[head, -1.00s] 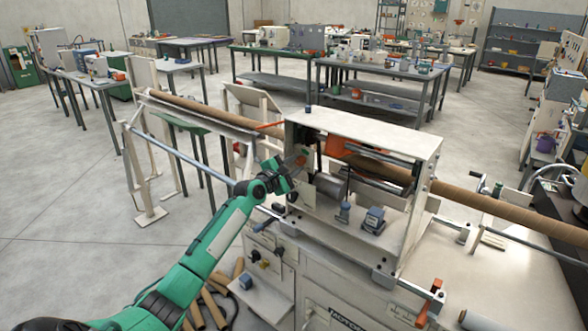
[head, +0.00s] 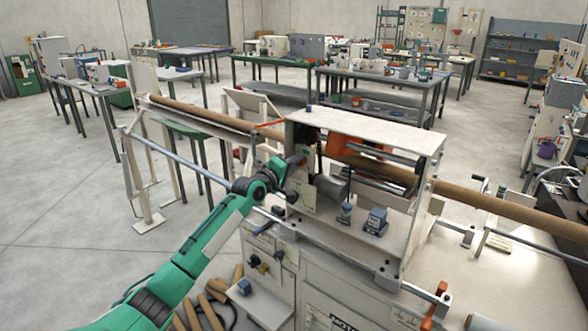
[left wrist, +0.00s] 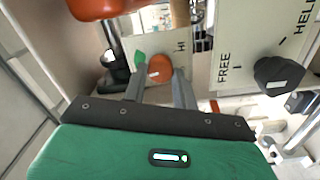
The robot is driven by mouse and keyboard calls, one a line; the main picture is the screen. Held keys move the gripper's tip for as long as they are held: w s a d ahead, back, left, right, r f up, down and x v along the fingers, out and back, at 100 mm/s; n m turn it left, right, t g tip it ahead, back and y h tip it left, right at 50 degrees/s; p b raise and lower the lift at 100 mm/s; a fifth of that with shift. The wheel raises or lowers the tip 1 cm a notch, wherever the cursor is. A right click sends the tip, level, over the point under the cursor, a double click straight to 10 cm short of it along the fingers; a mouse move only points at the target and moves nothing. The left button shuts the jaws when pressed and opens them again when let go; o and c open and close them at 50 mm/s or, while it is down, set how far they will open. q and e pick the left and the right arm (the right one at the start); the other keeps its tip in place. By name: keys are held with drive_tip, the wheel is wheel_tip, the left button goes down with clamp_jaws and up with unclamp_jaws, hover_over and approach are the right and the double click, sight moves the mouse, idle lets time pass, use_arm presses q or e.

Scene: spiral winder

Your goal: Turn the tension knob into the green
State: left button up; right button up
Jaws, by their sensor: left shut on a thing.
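A round orange-red knob (left wrist: 160,68), which looks like the tension knob, sits on the pale front panel (left wrist: 200,75) of the spiral winder. A green patch (left wrist: 140,57) shows just left of the knob in the left wrist view. My left gripper (left wrist: 160,78) has one finger on each side of the knob and is shut on it. In the head view, my left gripper (head: 298,163) reaches the winder's left end panel and hides most of the knob. I cannot make out a pointer on the knob. My right gripper is not in view.
A black knob (left wrist: 278,75) beside the words FREE and HELD sits to the right in the left wrist view. The winder's cover (head: 365,130) stands above and right of my gripper. A long brown tube (head: 490,205) runs through the machine. Open floor (head: 60,210) lies left.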

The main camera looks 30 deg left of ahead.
use_arm(q)
drive_tip(key=shift+f+m+b, duration=0.1)
drive_tip(key=shift+m+b, duration=0.3)
drive_tip(key=shift+m, duration=1.2)
drive_tip(key=o, duration=1)
drive_tip(key=shift+c, duration=0.2)
